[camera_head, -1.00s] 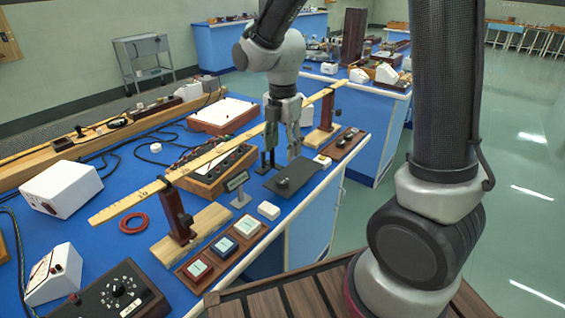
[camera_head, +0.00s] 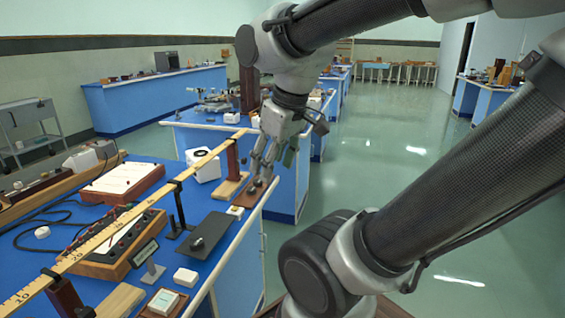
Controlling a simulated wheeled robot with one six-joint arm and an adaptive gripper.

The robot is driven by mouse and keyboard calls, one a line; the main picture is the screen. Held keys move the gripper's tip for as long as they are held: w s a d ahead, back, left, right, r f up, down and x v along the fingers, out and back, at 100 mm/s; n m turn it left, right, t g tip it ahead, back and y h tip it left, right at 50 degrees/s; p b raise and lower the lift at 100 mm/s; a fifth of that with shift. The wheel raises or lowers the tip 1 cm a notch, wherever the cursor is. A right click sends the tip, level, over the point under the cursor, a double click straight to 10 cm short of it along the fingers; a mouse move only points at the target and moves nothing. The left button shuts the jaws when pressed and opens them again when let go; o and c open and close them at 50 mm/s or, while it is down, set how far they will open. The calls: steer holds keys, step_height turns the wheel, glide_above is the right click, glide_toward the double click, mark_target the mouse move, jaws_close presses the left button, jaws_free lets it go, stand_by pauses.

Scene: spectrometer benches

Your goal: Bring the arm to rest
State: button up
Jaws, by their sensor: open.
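My gripper (camera_head: 262,172) hangs pointing down near the right edge of the blue bench (camera_head: 240,250), close to the far end of the long wooden rule. Its fingers look apart and I see nothing between them. My arm arches from the right side of the view over to the gripper, with the elbow raised. The gripper is just above or beside a dark wooden block with knobs (camera_head: 248,194); I cannot tell if they touch.
The long rule (camera_head: 118,224) rests on upright stands. A dark plate with a knob (camera_head: 210,236), a small white block (camera_head: 186,277) and a white box (camera_head: 203,164) are on the bench. Other blue benches (camera_head: 150,98) stand behind. The floor (camera_head: 390,170) at right is clear.

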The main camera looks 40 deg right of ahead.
steer(key=shift+s+d+r+m, duration=0.1)
steer(key=shift+s+d+m, duration=0.15)
steer(key=shift+s+m, duration=0.35)
steer(key=shift+s+d+m, duration=0.2)
steer(key=shift+s+m, duration=0.3)
steer(key=shift+m, duration=0.2)
stand_by(2.1)
